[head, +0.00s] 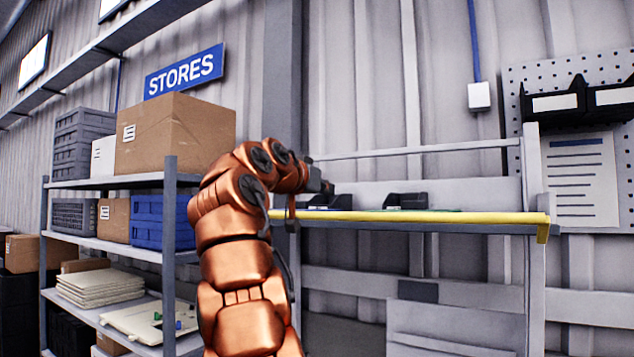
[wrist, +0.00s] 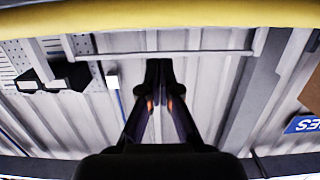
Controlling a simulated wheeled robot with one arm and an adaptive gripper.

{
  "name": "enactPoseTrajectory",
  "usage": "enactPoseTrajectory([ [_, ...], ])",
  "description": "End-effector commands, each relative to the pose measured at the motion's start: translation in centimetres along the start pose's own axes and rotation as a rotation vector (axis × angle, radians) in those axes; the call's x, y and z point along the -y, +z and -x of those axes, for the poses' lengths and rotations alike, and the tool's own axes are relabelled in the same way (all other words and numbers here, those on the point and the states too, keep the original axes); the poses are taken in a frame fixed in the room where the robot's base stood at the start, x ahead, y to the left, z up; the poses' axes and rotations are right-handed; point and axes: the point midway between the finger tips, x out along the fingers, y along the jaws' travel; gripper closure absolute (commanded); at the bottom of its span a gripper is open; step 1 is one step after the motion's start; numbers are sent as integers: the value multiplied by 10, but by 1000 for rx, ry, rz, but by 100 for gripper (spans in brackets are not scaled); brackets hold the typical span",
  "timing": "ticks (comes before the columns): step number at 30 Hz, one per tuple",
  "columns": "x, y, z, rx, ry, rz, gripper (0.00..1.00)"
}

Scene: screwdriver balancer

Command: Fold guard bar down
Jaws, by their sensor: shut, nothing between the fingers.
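The yellow guard bar (head: 420,217) runs level along the front edge of a grey rack shelf in the head view, with a short bent end at the right. It also crosses the top of the wrist view (wrist: 160,14). My gripper (head: 327,187) is at the left part of the rack, just above the bar's line in the head picture. In the wrist view its dark fingers (wrist: 158,66) are together and empty, with a gap in the picture between their tips and the bar. I cannot tell its depth from the bar. My arm hides the bar's left end.
Black bins (head: 407,200) stand on the shelf behind the bar. A thin grey rail (head: 420,149) crosses above them. A storage rack with a cardboard box (head: 180,135) and a blue crate (head: 150,220) stands at the left. A pegboard (head: 612,85) with black bins is at the right.

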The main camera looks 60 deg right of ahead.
Motion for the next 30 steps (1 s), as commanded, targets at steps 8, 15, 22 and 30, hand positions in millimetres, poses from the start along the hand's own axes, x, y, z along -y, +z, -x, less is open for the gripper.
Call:
enactPoseTrajectory([
  [8, 0, 12, 6, -4, -1, 1, 100],
  [15, -2, 21, 10, -3, 0, -1, 100],
  [22, 0, 29, 12, -3, 0, 0, 100],
  [30, -1, 33, 15, -5, -1, -3, 100],
])
